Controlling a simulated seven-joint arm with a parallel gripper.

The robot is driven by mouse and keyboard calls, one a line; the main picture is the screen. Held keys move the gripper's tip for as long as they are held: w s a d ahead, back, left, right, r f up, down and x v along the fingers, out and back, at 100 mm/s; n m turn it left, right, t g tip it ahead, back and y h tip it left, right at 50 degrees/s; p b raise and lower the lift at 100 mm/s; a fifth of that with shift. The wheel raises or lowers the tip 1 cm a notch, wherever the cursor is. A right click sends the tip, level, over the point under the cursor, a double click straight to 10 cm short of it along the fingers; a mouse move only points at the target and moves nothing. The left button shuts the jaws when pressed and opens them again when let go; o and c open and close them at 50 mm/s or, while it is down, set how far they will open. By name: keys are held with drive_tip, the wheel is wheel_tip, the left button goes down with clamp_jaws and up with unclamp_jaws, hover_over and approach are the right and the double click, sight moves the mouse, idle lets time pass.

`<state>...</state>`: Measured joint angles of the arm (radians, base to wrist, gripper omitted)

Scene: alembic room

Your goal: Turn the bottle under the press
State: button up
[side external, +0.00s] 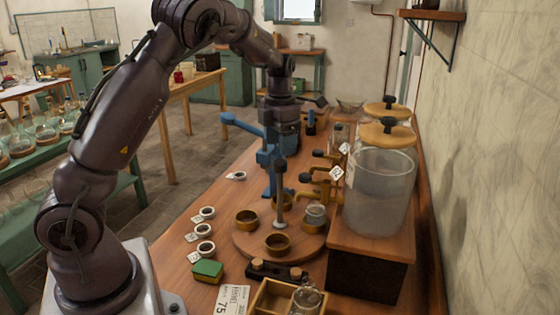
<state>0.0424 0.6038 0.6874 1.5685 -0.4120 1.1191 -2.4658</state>
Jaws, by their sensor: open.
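A round wooden turntable (245,247) sits on the bench and carries several brass cups, such as the front one (277,243). A small clear glass bottle (315,213) stands in a cup at the turntable's right side. An upright grey post (281,195) with a dark knob rises from the turntable's middle. The blue press (268,160), with a lever reaching left, stands behind the turntable. The bottle is to the right of the press, not beneath it. My gripper (287,145) points down beside the press, behind the knob. It is open; its fingertips are hard to make out.
A large glass vessel (378,195) with wooden lid stands on a box at the right. Yellow valves (322,180) stick out beside the turntable. Tagged rings (205,230), a green sponge (208,270) and a wooden tray (262,300) lie in front and left.

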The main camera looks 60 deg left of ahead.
sight(280, 162)
wheel_tip(280, 162, down, 5)
drive_tip(key=shift+f, duration=0.15)
clamp_jaws()
idle(0.4)
